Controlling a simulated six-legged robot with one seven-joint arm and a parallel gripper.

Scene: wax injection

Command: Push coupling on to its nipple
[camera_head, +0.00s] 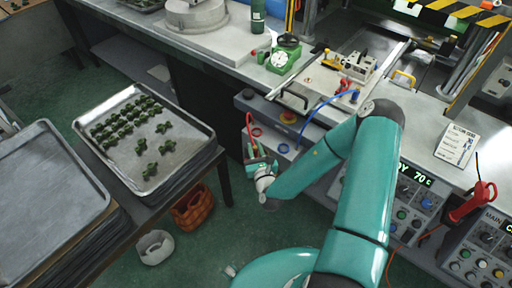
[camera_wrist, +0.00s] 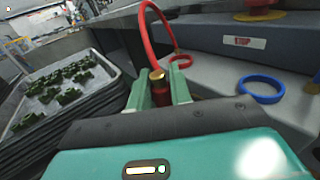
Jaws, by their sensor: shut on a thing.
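My gripper (camera_head: 262,164) is low in front of the machine's grey front. In the wrist view its two green fingers (camera_wrist: 160,92) are shut on a brass-and-red coupling (camera_wrist: 158,84), which stands upright between them. A red hose (camera_wrist: 146,28) arches up from behind the coupling; it also shows in the head view (camera_head: 249,124). A red ring (camera_wrist: 181,60) lies on the grey ledge just beyond the fingers, and a blue ring (camera_wrist: 262,88) lies to its right. The coupling is apart from both rings. I cannot make out a nipple clearly in either view.
A tray of green pieces (camera_head: 203,132) stands on the left table. A blue hose (camera_head: 322,105) arches over the machine's front edge. A red-and-yellow button (camera_head: 289,117) juts out above the rings. An orange basket (camera_head: 193,207) and a white bin (camera_head: 155,247) are on the floor.

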